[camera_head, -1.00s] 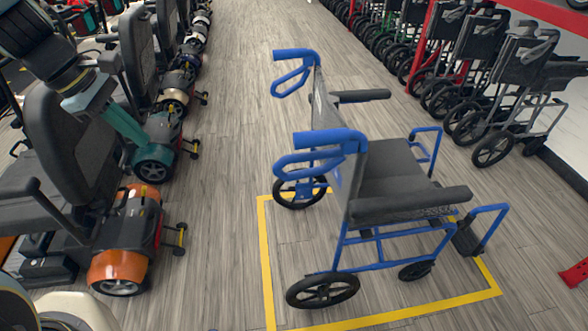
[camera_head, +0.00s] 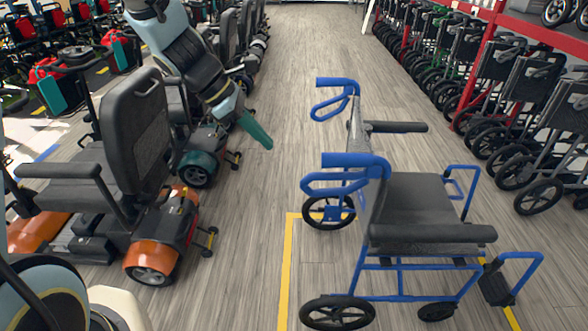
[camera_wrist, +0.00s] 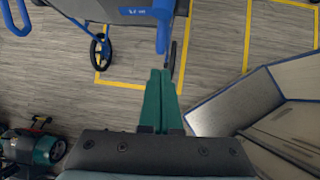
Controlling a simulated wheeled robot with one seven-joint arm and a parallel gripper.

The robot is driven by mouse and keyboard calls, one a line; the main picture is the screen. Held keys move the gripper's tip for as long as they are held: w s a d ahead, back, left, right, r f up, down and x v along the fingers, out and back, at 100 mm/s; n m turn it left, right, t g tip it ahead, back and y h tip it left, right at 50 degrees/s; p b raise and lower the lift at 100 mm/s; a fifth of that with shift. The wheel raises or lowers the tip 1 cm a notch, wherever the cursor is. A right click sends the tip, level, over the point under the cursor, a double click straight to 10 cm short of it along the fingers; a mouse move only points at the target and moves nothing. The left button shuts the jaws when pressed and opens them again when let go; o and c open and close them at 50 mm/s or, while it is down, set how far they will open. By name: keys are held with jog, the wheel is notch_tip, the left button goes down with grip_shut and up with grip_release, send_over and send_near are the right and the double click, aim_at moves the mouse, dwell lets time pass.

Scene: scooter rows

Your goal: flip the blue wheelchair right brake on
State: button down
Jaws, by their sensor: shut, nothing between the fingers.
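The blue wheelchair (camera_head: 420,207) stands side-on with its footrests to the right in the head view, its black seat and armrests upright. Its near rear wheel (camera_head: 338,312) is at the bottom. No brake lever can be made out clearly. My gripper (camera_head: 258,135), with teal fingers, is shut and empty, left of the push handles and apart from them. In the wrist view my gripper (camera_wrist: 160,75) points up the picture toward the wheelchair's blue tube (camera_wrist: 163,25); a rear wheel (camera_wrist: 100,48) shows to the left.
Scooters, one orange (camera_head: 160,248), line the left side. Folded wheelchairs (camera_head: 510,110) stand along the red rack at right. Yellow tape (camera_head: 286,270) marks the floor around the wheelchair. The grey aisle floor (camera_head: 310,40) behind is clear.

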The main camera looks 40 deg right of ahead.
jog(key=x, duration=1.1)
jog(key=shift+d+f, duration=0.2)
jog(key=shift+f, duration=0.05)
jog(key=shift+s, duration=0.1)
notch_tip(320, 180, down, 9)
jog(key=s+d+g+h+b, duration=0.1)
jog(key=g+h+b, duration=0.1)
jog(key=b, duration=1.3)
jog(key=shift+r+h, duration=0.2)
jog(key=shift+h, duration=0.4)
jog(key=shift+s+f+g, duration=0.1)
jog(key=shift+g, duration=0.2)
